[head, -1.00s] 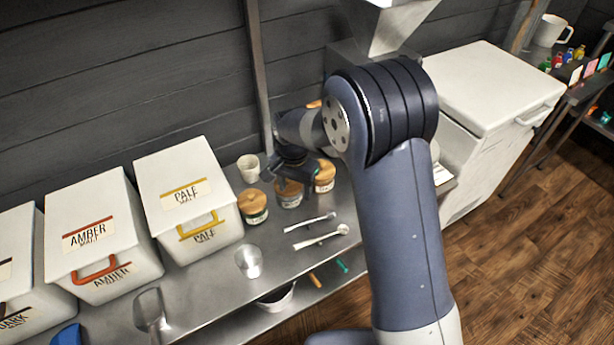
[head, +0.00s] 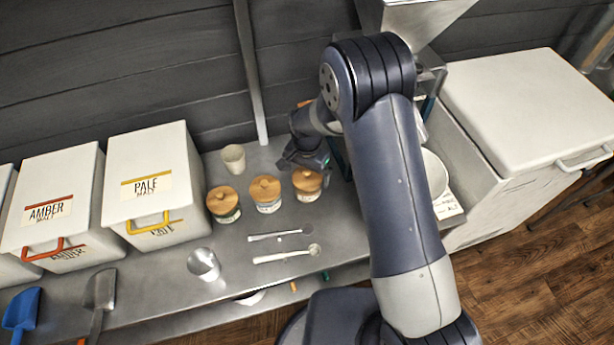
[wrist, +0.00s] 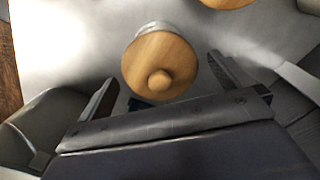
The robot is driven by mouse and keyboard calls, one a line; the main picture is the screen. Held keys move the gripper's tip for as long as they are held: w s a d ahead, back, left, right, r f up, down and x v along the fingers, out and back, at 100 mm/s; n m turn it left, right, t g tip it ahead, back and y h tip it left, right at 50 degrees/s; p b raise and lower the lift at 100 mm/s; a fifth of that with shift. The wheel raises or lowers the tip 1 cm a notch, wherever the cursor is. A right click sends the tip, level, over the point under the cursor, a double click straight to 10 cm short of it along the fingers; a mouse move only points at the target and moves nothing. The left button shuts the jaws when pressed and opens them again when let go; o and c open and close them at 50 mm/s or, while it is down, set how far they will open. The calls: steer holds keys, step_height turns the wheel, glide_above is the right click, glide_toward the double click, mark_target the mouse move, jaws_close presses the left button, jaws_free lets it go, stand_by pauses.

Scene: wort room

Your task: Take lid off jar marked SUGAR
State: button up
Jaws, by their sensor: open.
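Three small jars with round wooden lids stand upright in a row on the steel counter: a left jar with a green-edged label (head: 223,204), a middle jar with a pale label (head: 268,207) and a right jar (head: 307,194). All three lids are on. No label is readable, so I cannot tell which jar says SUGAR. My gripper (head: 307,160) is open, just behind and above the right jar. In the wrist view a knobbed wooden lid (wrist: 160,66) shows ahead of and between the spread fingers, with nothing gripped. Part of another lid (wrist: 228,2) shows at the top edge.
A small pale cup (head: 233,158) stands behind the jars. White malt bins (head: 155,180) stand left. A white bowl (head: 434,172) and a white chest (head: 530,105) are to the right, partly behind my arm.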

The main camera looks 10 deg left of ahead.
mark_target(307, 172)
steer(key=c, duration=0.9)
steer(key=shift+r, duration=0.1)
step_height(307, 172, up, 10)
steer(key=shift+f, duration=0.15)
